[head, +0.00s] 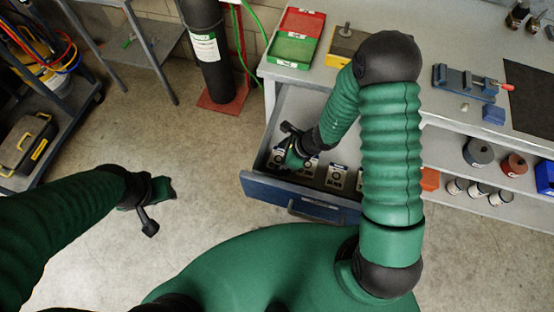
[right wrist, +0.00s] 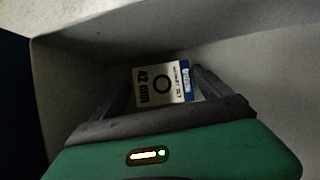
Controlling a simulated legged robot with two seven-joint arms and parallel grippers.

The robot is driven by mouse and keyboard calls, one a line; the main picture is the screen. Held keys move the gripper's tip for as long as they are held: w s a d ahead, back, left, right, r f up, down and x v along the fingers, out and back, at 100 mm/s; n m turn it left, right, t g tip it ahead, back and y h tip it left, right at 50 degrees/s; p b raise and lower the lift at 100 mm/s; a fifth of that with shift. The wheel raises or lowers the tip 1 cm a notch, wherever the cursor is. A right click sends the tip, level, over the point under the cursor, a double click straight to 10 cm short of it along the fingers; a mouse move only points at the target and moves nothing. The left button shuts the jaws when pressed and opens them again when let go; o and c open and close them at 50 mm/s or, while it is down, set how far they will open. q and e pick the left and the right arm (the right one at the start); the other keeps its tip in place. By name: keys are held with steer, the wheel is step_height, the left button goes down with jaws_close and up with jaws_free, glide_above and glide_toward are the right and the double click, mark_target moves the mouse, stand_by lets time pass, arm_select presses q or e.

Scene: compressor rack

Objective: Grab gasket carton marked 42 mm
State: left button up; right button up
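The gasket carton marked 42 mm (right wrist: 161,84) shows in the right wrist view, white with a black ring and a blue end. It lies between the two fingers of my right gripper (right wrist: 163,80), which look open, with narrow gaps beside the carton. In the head view my right gripper (head: 291,150) reaches down into the left part of the open drawer (head: 318,205). Several similar white cartons (head: 336,175) lie in a row there; their print is too small to read. My left gripper (head: 155,208) hangs empty over the floor; its finger opening is unclear.
The drawer's walls stand close around my right gripper. The workbench (head: 420,120) above holds red and green bins (head: 292,50) and a blue vise (head: 465,83). Cans (head: 478,152) stand on the shelf at right. A cart (head: 40,120) is at left; the floor between is clear.

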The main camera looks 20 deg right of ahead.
steer(key=shift+d, duration=0.4)
steer(key=c, duration=0.9)
steer(key=shift+a, duration=0.1)
steer(key=shift+c, duration=0.6)
